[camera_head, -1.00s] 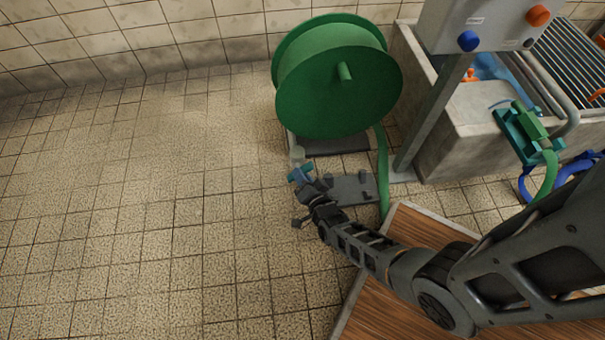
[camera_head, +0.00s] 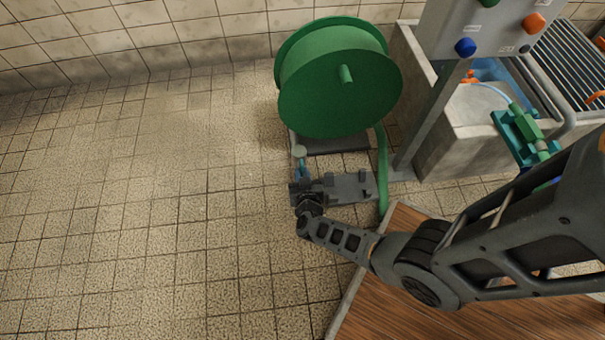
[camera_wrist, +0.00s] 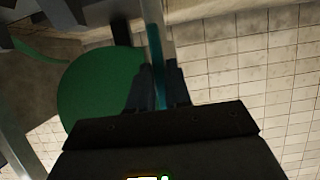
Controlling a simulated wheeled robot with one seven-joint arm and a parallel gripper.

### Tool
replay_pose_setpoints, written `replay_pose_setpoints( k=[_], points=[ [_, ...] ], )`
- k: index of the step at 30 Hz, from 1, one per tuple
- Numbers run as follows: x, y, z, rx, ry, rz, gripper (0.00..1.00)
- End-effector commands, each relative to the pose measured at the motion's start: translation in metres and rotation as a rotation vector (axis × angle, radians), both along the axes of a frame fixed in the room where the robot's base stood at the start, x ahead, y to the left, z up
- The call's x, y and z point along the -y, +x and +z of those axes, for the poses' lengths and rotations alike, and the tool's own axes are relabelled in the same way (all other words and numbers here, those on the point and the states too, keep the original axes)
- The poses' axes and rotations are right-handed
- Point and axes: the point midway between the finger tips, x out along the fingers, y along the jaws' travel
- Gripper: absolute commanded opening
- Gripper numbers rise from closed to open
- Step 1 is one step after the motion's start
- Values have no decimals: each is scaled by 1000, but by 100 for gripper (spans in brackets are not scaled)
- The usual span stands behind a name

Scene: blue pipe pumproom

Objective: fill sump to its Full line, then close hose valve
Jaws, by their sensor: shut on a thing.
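My gripper (camera_head: 301,180) is shut on the teal hose valve handle (camera_head: 302,166) beside the green reel's base. In the wrist view the handle (camera_wrist: 155,62) stands upright between the fingers (camera_wrist: 158,98), along the pale pipe. In the head view the gripper hides most of it. The sump (camera_head: 465,125) is a concrete tank at the right with blue water inside. A pale stream (camera_head: 490,88) runs from the green hose nozzle (camera_head: 527,122), clamped on its rim, into the sump. I cannot make out a Full line.
The green hose reel (camera_head: 325,95) stands behind my gripper, with its hose (camera_head: 382,160) running down beside it. A control box (camera_head: 485,22) on a post stands before the sump. Wooden decking (camera_head: 400,315) lies at the front. The tiled floor at left is clear.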

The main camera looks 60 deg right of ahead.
Motion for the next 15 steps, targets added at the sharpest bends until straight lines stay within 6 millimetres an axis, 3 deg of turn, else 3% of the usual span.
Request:
replay_pose_setpoints(
  k=[15],
  points=[
    [1,1,0,-38,-31,1,0]
  ],
)
